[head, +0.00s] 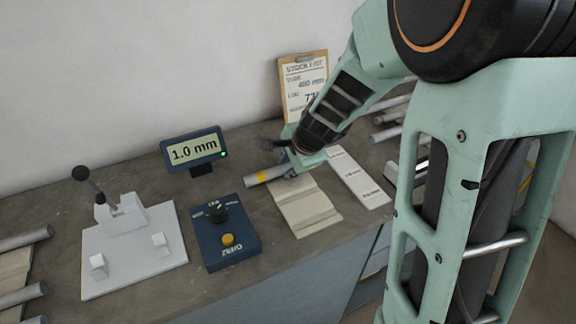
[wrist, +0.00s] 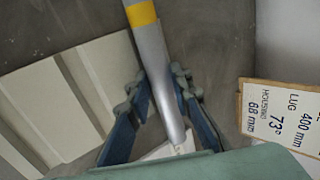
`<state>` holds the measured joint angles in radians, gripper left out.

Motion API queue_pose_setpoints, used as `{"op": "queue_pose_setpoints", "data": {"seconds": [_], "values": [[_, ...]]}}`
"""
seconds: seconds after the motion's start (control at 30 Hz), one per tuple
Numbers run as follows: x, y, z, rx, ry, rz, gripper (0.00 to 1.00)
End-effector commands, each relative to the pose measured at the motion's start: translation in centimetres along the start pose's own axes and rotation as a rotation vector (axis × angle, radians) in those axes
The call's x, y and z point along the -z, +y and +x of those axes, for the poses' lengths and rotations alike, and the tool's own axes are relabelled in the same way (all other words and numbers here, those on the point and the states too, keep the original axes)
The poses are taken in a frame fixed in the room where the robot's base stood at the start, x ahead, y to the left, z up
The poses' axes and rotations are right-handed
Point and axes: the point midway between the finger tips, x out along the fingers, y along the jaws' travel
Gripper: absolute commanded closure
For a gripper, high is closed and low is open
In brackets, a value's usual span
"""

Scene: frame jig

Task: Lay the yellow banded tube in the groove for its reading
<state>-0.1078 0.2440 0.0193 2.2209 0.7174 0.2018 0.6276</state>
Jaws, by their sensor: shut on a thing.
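The yellow banded tube is grey with one yellow band (head: 262,176). My gripper (head: 291,165) is shut on it, and its left end sticks out past the fingers. In the wrist view the tube (wrist: 155,65) runs from the top edge down between the two blue fingers (wrist: 158,100). The beige grooved block (head: 310,212) lies on the bench just in front of the gripper in the head view; it also shows in the wrist view (wrist: 45,105), to the left of the tube. The tube is beside the block's back edge, not in a groove. Its height above the bench is unclear.
A display (head: 194,149) reads 1.0 mm. A blue control box (head: 225,252) has a black knob and a yellow button. A white fixture with a lever (head: 125,225) stands left. A clipboard (head: 303,80) leans on the wall. A pale marked strip (head: 358,182) lies right of the block.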

Motion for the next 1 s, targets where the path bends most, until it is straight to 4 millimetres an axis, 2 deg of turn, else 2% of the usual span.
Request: {"op": "queue_pose_setpoints", "data": {"seconds": [0.07, 0.1, 0.27, 0.8, 1.0], "values": [[-0.1, 0.6, 0.3, -0.012, -0.003, 0.001, 1.0], [-0.1, 0.7, 0.4, -0.012, -0.003, 0.001, 0.76], [-0.1, 0.6, 0.4, -0.012, -0.003, 0.001, 0.6], [-0.1, 0.4, 0.2, -0.007, -0.002, 0.001, 0.6], [0.0, -0.3, -0.9, -0.006, -0.002, 0.001, 0.6]]}}
